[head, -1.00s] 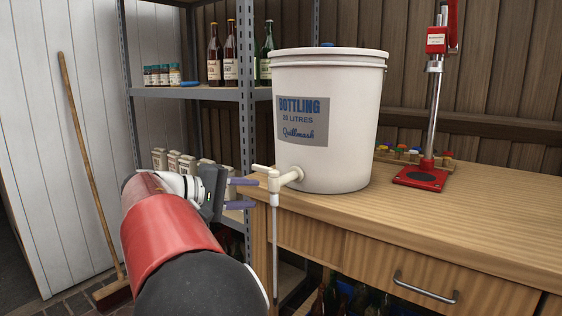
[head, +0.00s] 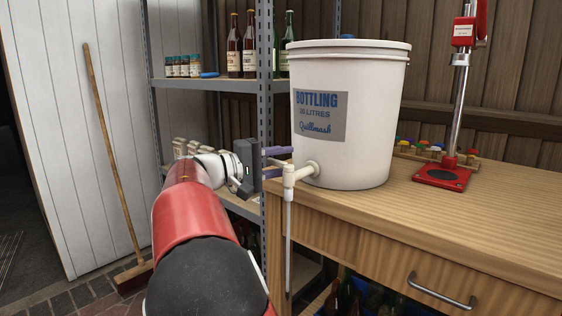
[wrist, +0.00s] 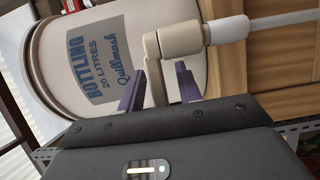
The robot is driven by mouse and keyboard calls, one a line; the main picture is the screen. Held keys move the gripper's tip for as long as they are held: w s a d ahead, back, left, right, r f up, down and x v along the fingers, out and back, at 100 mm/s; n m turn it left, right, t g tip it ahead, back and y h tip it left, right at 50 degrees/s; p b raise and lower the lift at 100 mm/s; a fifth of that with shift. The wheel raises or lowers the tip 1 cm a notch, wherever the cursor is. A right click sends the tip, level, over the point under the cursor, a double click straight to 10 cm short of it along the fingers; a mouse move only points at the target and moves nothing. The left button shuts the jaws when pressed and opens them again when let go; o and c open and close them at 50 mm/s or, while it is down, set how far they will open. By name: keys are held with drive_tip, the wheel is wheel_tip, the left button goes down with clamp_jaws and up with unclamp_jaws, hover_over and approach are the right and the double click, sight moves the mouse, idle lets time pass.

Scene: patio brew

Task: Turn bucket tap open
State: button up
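The white bottling bucket (head: 375,120) stands on the bench near its left end. Its cream tap (head: 291,173) sticks out low on the left side, with a white tube (head: 288,230) hanging from it. My gripper (head: 282,161) is at the tap, its purple fingers pointing right. In the wrist view, the tap body (wrist: 180,38) lies just beyond the fingers. A cream tap part (wrist: 156,80) reaches down between the two spread fingers (wrist: 160,88). A gap shows on the right side of that part; contact on the left side is unclear.
The wooden bench (head: 480,215) has a drawer handle (head: 440,291) in front. A red bottle capper (head: 445,175) stands right of the bucket. Metal shelving (head: 266,60) with bottles is close behind my gripper. A broom (head: 110,150) leans on the white wall at left.

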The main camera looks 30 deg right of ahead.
drive_tip(key=shift+c, duration=0.3)
clamp_jaws()
